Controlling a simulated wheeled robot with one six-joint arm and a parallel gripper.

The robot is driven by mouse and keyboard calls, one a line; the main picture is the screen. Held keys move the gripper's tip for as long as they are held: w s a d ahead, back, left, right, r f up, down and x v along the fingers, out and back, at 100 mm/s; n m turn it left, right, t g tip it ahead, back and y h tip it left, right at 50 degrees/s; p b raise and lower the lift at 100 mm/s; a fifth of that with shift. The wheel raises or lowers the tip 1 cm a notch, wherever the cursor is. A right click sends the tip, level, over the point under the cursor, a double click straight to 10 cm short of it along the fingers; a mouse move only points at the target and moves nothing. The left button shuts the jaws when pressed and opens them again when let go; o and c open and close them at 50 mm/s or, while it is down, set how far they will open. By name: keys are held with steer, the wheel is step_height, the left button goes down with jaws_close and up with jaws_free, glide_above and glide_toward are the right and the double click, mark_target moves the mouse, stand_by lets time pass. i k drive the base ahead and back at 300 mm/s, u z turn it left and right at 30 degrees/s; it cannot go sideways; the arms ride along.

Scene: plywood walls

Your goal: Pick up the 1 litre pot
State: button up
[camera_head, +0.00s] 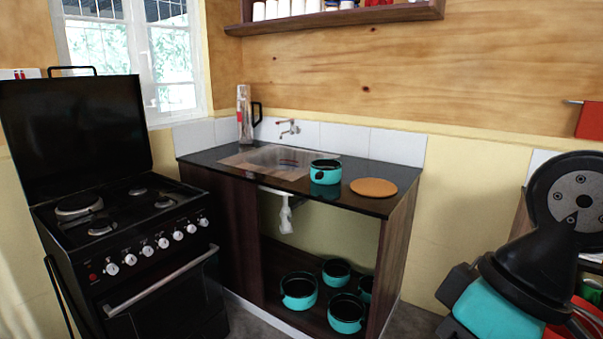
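A teal pot with a dark rim and a black handle stub (325,173) stands upright on the counter, between the sink and a round orange-brown board. No litre marking can be read, so I cannot tell which is the 1 litre pot. My arm shows at the lower right; my gripper is not visible.
The dark counter (358,201) has a sink (272,160), a tap (289,128) and the round board (373,188). A black stove with its lid raised (130,240) stands at the left. A wall shelf (340,18) hangs above. Some floor shows right of the cabinet.

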mark_target(322, 171)
steer(key=u, duration=0.55)
steer(key=i, duration=0.95)
steer(key=u, duration=0.4)
steer(key=i, duration=0.85)
steer(key=z, duration=0.8)
steer(key=i, duration=1)
steer(key=z, duration=0.75)
